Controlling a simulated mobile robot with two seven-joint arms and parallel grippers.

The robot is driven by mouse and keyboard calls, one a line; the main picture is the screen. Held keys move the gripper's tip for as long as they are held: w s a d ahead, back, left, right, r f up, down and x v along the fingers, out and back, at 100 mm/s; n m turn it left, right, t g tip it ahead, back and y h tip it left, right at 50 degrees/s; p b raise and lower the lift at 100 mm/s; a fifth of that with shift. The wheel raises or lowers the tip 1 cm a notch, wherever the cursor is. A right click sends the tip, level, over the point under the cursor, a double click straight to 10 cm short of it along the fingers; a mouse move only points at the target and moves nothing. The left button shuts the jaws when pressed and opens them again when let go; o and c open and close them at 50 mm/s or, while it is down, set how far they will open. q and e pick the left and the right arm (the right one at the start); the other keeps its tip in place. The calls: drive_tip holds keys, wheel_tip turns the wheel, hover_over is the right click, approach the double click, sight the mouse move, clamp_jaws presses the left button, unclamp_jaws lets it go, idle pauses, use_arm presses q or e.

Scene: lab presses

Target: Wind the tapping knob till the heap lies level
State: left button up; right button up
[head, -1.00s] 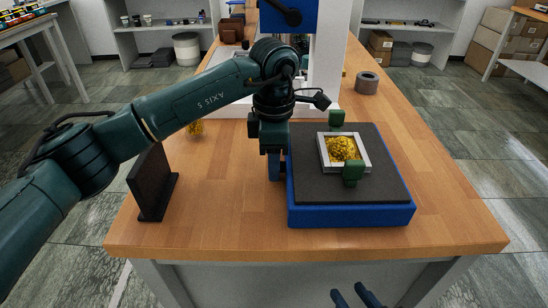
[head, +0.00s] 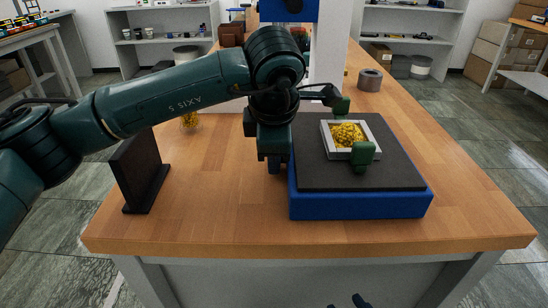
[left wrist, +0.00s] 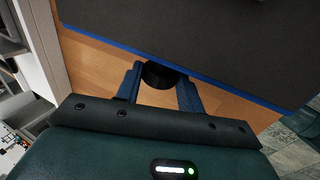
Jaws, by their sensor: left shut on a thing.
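A heap of yellow granules (head: 347,133) lies mounded inside a square, light-coloured frame (head: 374,145). The frame sits on the dark grey top (head: 395,175) of a blue base (head: 360,204), between two green blocks (head: 362,153). My left gripper (head: 274,166) is at the left side of the base. In the left wrist view its blue fingers (left wrist: 160,84) are shut on the round black tapping knob (left wrist: 158,73), beside the blue edge. The knob is hidden in the head view. My right gripper (head: 347,303) shows only its fingertips, apart and empty, at the bottom edge.
A dark upright plate on a foot (head: 140,172) stands at the left of the wooden table (head: 220,190). More yellow material (head: 190,120) sits behind my left arm.

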use_arm(q)
drive_tip(key=o, duration=1)
drive_tip(key=shift+r, duration=0.1)
drive_tip(key=shift+p+v, duration=0.75)
drive_tip(key=shift+v, duration=5.8)
